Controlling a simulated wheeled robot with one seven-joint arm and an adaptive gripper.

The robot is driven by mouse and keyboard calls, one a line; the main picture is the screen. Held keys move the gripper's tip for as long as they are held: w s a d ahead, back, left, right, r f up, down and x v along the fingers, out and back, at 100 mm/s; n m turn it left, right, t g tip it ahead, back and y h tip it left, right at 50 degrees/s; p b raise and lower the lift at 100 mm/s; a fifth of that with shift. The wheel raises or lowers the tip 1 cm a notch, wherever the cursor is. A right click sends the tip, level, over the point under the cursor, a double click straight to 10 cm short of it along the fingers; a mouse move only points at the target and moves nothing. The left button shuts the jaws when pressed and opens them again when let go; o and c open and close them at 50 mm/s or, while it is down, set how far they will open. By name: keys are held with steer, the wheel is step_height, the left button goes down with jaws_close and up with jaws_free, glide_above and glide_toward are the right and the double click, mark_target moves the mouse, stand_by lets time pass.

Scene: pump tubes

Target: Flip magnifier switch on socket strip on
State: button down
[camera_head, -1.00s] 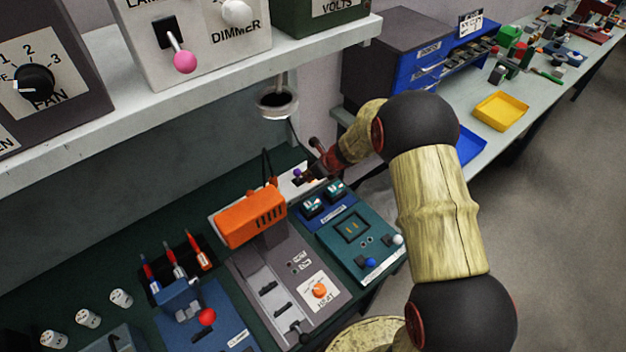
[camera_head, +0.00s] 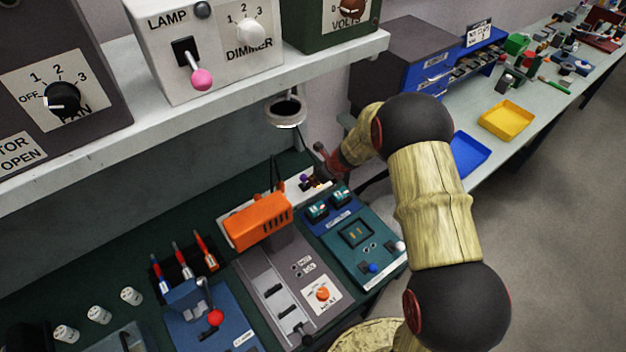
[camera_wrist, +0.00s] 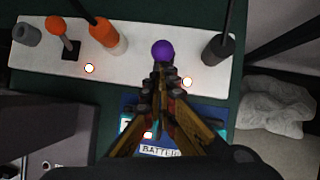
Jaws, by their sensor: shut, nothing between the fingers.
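The white socket strip (camera_wrist: 125,75) lies across the top of the wrist view; a small pale part of it (camera_head: 293,186) shows in the head view. A switch with a purple ball knob (camera_wrist: 162,48) stands on it, also visible in the head view (camera_head: 304,177). A second switch with an orange knob (camera_wrist: 56,25) is at its left. My gripper (camera_wrist: 165,72) is shut and empty, its tips close to the purple knob's near side; contact cannot be told. A lamp beside the purple switch (camera_wrist: 187,82) glows, as does one near the orange switch (camera_wrist: 89,68). No switch label is readable.
An orange plug (camera_wrist: 106,35) and dark plugs with cables stand on the strip. The blue battery panel (camera_wrist: 162,150) lies on my side of the strip. The magnifier ring (camera_head: 286,111) hangs under the shelf (camera_head: 250,72). A grey cloth (camera_wrist: 272,112) lies at right.

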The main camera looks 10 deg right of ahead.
mark_target(306, 176)
steer(key=shift+w+a+r+g+p, duration=0.15)
steer(key=shift+w+r+g+p, duration=0.2)
steer(key=shift+p, duration=2.1)
steer(key=shift+w+p, duration=0.1)
steer(key=shift+p, duration=0.5)
steer(key=shift+w+r+p, duration=0.1)
steer(key=shift+p, duration=0.25)
steer(key=shift+w+a+r+p, duration=0.1)
steer(key=shift+w+a+p, duration=0.2)
steer(key=shift+w+p, duration=0.4)
steer(key=shift+w+a+r+p, duration=0.1)
steer(key=shift+w+a+p, duration=0.2)
steer(key=shift+w+p, duration=0.4)
steer(key=shift+r, duration=0.15)
